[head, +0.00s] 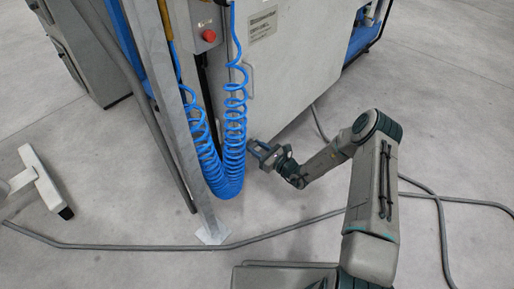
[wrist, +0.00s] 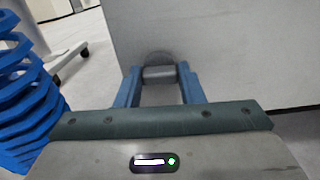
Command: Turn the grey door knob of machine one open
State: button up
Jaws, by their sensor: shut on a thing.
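The grey door knob (wrist: 160,74) is in the wrist view, a short bar lying level in front of a darker round base on the machine's pale grey door (wrist: 220,45). My gripper (wrist: 160,80) has its two blue fingers on either side of the knob, shut on it. In the head view my gripper (head: 256,148) is at the lower left part of the machine's grey door (head: 300,60). The knob is too small and covered to make out there.
Blue coiled hoses (head: 232,140) hang just left of my gripper, beside a slanted grey post (head: 190,130). A red button (head: 209,36) is on the machine above. Grey cables (head: 130,246) lie on the floor. Open floor (head: 460,130) lies to the right.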

jog(key=m+p, duration=0.2)
jog(key=m, duration=0.2)
jog(key=shift+r+m, duration=0.1)
jog(key=shift+m, duration=0.2)
jog(key=m+p, duration=0.1)
jog(key=m, duration=0.3)
jog(key=m+p, duration=0.1)
jog(key=m, duration=0.3)
jog(key=m+p, duration=0.1)
jog(key=m, duration=0.3)
jog(key=shift+f+m, duration=0.25)
jog(key=shift+m, duration=0.15)
jog(key=o, duration=1)
jog(key=shift+d, duration=0.1)
